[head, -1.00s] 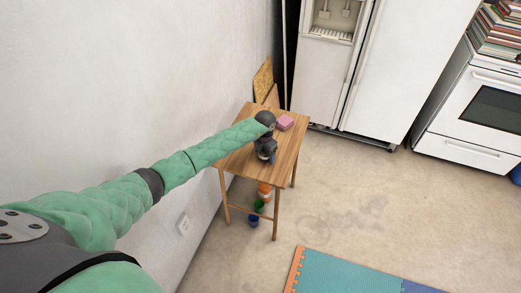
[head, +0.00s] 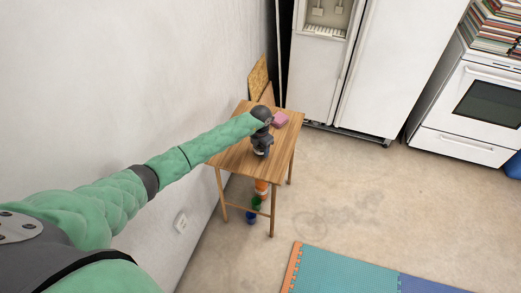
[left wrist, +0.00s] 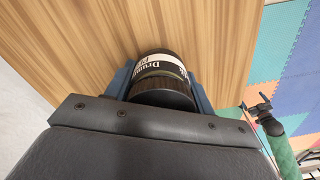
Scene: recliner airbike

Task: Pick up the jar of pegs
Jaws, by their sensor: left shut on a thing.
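The jar (left wrist: 160,67), with a dark ribbed lid and a white label bearing black letters, shows in the left wrist view. My left gripper (left wrist: 162,85) is shut on it, with a blue-grey finger on each side. The label hides what is inside, so I cannot tell whether pegs are in it. In the head view my left gripper (head: 260,150) is over the small wooden table (head: 233,161), and the jar is too small to make out there. In the left wrist view wood grain fills the space beyond the jar.
Green and blue containers (head: 253,210) are under the table. The white wall is close on the left. A fridge (head: 370,60) stands behind, and a foam mat (head: 350,272) lies on the floor.

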